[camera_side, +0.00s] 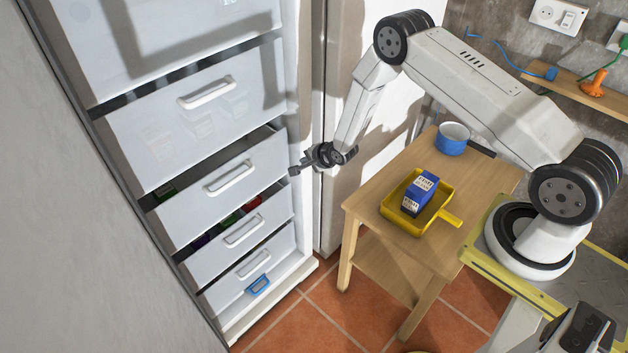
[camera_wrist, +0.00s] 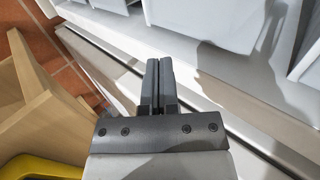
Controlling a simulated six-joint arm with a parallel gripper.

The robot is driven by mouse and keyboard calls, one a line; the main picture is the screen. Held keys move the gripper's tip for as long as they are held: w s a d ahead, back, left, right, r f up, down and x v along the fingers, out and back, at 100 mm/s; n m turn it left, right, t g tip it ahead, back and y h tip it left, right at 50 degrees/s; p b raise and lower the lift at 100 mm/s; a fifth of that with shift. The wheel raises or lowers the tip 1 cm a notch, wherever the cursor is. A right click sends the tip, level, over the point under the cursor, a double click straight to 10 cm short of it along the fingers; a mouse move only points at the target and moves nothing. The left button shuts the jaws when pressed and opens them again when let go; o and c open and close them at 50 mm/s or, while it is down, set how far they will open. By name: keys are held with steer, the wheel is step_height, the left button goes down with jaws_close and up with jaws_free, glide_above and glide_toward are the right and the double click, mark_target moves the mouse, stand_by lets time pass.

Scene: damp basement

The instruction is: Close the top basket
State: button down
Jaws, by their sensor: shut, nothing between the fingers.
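An upright white freezer with several stacked white baskets fills the left of the side view. The highest basket front in sight (camera_side: 160,45) is cut by the top edge of the picture, and its handle hardly shows. The basket below it (camera_side: 150,140) has a white handle (camera_side: 207,93) and a dark gap above its front. How far each of these two stands out is hard to tell. My gripper (camera_side: 293,171) is shut and empty, beside the right edge of the lower baskets. The wrist view shows its closed fingers (camera_wrist: 158,65) with white basket fronts (camera_wrist: 220,22) beyond.
Lower baskets (camera_side: 270,175) show gaps with coloured contents. The open freezer door (camera_side: 333,150) stands behind my gripper. A wooden table (camera_side: 370,195) to the right holds a yellow tray (camera_side: 441,190), a blue box (camera_side: 420,192) and a blue cup (camera_side: 452,142). Tiled floor below is clear.

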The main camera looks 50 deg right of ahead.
steer(key=shift+v, duration=1.75)
steer(key=s+a+r+n+g, duration=0.25)
steer(key=r+n, duration=0.25)
steer(key=r, duration=0.4)
steer(key=s+a+r+n+g, duration=0.1)
steer(key=s+r+n+g, duration=0.1)
steer(key=s+r+n, duration=0.4)
steer(key=s+a+r+n+g, duration=0.2)
steer(key=s+r+n, duration=0.5)
steer(key=s, duration=0.9)
steer(key=shift+a+r, duration=0.15)
steer(key=shift+a, duration=0.15)
